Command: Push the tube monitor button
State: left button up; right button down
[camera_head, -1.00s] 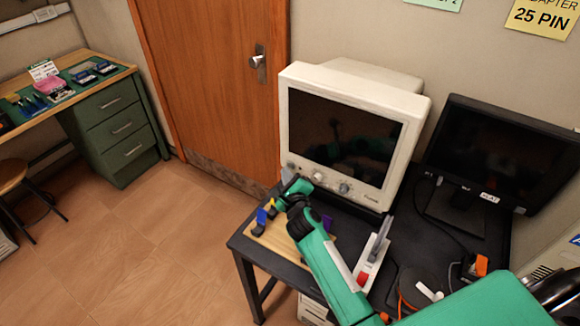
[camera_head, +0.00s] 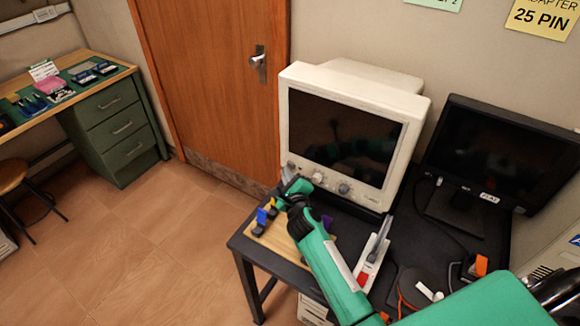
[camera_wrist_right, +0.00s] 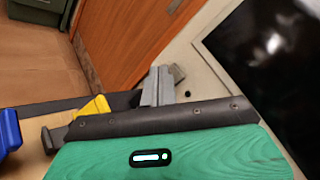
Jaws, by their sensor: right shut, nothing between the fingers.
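The tube monitor (camera_head: 415,112) is a cream CRT with a dark screen, standing on the black table. Its lower bezel carries round knobs (camera_head: 343,188) and small controls. My right gripper (camera_head: 287,176) is shut and empty, with its tips at the lower left corner of the bezel. In the right wrist view, its grey fingers (camera_wrist_right: 158,87) point at the cream bezel (camera_wrist_right: 206,82), close beside a small dark dot (camera_wrist_right: 187,94). I cannot tell whether the tips touch the monitor. The gripper may hide part of the controls there. My left gripper is out of view.
A wooden board (camera_head: 272,240) with blue, yellow and purple clips lies under my right arm. A white device with a red part (camera_head: 364,278) lies beside the arm. A black flat monitor (camera_head: 500,150) stands at the right.

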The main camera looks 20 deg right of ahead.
jog(key=shift+w+d, duration=0.25)
jog(key=shift+d, duration=0.05)
jog(key=shift+w+d, duration=0.1)
dwell(0.4)
jog(key=shift+s+a+p, duration=0.35)
jog(key=shift+s+a, duration=0.05)
jog(key=shift+a, duration=0.1)
jog(key=shift+s+a, duration=0.95)
jog(key=shift+a, duration=0.25)
jog(key=shift+s+a, duration=0.9)
jog(key=shift+a, duration=0.25)
